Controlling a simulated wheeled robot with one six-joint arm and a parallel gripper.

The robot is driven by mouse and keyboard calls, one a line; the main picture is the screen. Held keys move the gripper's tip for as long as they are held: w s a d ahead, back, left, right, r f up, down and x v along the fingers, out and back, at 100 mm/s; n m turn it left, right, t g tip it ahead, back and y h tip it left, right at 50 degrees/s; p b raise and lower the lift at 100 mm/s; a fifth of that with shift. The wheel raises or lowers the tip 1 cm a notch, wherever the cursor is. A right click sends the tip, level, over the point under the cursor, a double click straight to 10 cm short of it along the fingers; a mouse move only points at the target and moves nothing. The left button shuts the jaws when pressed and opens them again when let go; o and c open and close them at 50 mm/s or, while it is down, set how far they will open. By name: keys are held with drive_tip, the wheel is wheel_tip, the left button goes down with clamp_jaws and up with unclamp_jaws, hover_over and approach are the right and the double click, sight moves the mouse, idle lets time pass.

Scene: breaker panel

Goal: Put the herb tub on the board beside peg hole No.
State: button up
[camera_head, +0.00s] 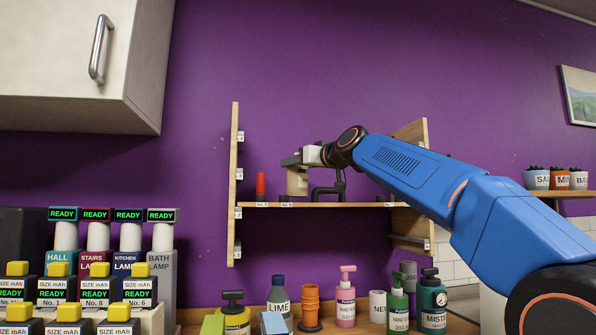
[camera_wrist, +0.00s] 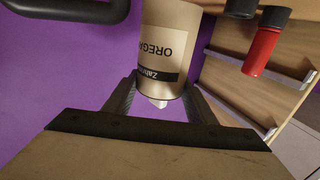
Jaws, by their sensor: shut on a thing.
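The herb tub (camera_wrist: 168,45) is beige, with "OREGA" lettering and a black band, upside down in the wrist view. In the head view the tub (camera_head: 297,181) hangs from my gripper (camera_head: 299,163) close over the wooden board (camera_head: 335,205), right of a red object. I cannot tell whether it touches the board. Small number tags (camera_head: 262,205) sit on the board's front edge; the peg holes do not show clearly.
The red object with a black end (camera_wrist: 262,45) stands near the tub. A black bracket-like object (camera_head: 328,190) is just right of it. Upright side panels (camera_head: 233,180) bound the board. Bottles, pots and breaker modules (camera_head: 97,265) crowd the counter below.

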drive_tip(key=shift+f, duration=0.85)
drive_tip(key=o, duration=1.3)
drive_tip(key=shift+f, duration=0.15)
drive_tip(key=v, duration=1.2)
